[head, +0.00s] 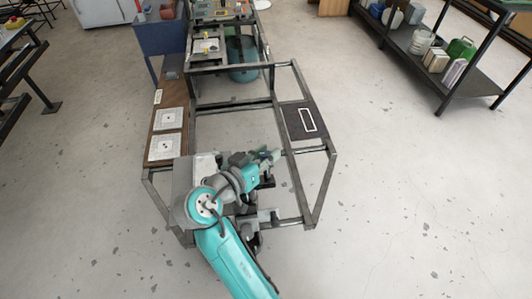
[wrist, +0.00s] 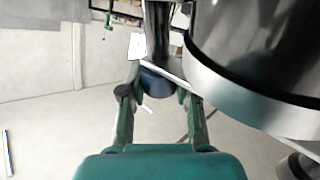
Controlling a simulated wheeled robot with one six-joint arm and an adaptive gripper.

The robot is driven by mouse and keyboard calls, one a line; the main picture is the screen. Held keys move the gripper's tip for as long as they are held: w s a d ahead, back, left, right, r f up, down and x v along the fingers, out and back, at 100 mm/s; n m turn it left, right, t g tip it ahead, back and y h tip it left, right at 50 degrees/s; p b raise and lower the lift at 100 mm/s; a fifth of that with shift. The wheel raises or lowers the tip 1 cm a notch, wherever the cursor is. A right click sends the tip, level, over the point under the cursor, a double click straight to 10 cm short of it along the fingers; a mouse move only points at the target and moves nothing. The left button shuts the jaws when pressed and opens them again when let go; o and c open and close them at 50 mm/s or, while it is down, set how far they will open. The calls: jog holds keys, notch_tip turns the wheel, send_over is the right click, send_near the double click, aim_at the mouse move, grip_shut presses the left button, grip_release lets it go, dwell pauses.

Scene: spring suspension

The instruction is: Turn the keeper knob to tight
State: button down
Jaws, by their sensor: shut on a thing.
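In the wrist view a dark blue round knob (wrist: 157,85), which looks like the keeper knob, sits at the lower end of a dark shaft (wrist: 160,30). My gripper (wrist: 158,92) has its two green fingers on either side of the knob and is shut on it. In the head view my gripper (head: 266,156) is at the near end of the metal frame, seen from behind my arm. The knob cannot be made out there. Any tight marking on the knob cannot be read.
A large dark cylinder with a bright metal rim (wrist: 255,110) stands close to the right of my gripper in the wrist view. The frame (head: 325,180) has open bars around my arm. Pale plates (head: 165,147) lie on its left board.

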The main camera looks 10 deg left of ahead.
dwell(0.3)
jog(key=c, duration=0.8)
grip_release()
jog(key=v, duration=1.2)
